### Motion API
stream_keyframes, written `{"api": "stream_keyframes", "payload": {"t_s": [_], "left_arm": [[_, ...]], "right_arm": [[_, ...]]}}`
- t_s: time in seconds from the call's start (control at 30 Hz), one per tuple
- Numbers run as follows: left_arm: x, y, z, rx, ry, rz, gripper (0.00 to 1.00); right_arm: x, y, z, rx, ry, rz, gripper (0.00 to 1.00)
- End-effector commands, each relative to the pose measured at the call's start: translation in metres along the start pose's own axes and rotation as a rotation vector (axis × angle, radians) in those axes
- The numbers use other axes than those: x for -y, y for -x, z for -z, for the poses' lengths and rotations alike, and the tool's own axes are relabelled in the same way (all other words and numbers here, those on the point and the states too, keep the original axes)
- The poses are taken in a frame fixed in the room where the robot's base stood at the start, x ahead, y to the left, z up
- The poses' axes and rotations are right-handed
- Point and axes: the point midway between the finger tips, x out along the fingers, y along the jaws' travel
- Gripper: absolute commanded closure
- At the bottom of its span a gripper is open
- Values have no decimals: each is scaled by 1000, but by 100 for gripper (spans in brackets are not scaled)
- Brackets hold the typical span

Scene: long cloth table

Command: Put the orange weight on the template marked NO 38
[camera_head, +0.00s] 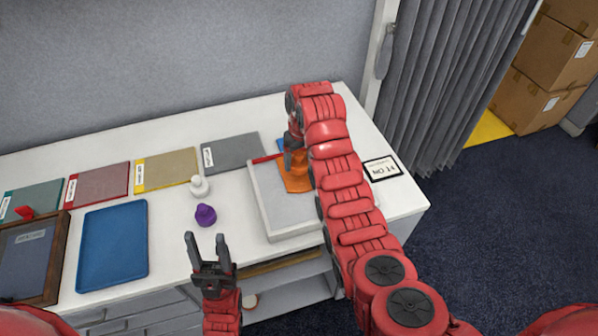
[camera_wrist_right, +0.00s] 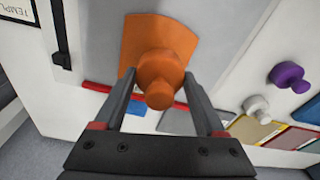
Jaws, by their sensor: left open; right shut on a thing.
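The orange weight (camera_wrist_right: 158,70) has a round knob, and my right gripper (camera_wrist_right: 158,88) is shut on it. In the head view the weight (camera_head: 299,161) is partly hidden by my right arm. It is over an orange sheet (camera_wrist_right: 140,35) on a white board (camera_head: 272,208); I cannot tell whether it touches the sheet. A framed card (camera_head: 383,169) at the table's right end reads NO 14. I cannot read a NO 38 marking anywhere.
A purple weight (camera_head: 206,215) and a white weight (camera_head: 199,187) stand left of the board. Coloured folders (camera_head: 167,169) with small labels line the back. A blue tray (camera_head: 112,246) and a dark framed board (camera_head: 26,262) lie at the left.

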Motion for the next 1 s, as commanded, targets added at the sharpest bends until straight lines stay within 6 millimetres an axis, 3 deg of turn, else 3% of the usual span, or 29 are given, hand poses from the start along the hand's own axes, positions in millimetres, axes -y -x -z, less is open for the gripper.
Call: {"api": "stream_keyframes", "payload": {"t_s": [0.23, 0.57, 0.7, 1.0], "left_arm": [[0, -3, 1, -2, 0, 0, 50], [0, -4, 1, -3, 0, 0, 50], [1, -20, 4, -3, 0, 0, 50], [1, -24, 4, -2, 0, 0, 50]], "right_arm": [[-9, 0, 15, -1, -2, 2, 100], [-12, -1, 20, 0, -1, 0, 100], [-11, -19, 16, 6, -1, 2, 100], [-11, -36, 16, -3, 0, 0, 100]]}}
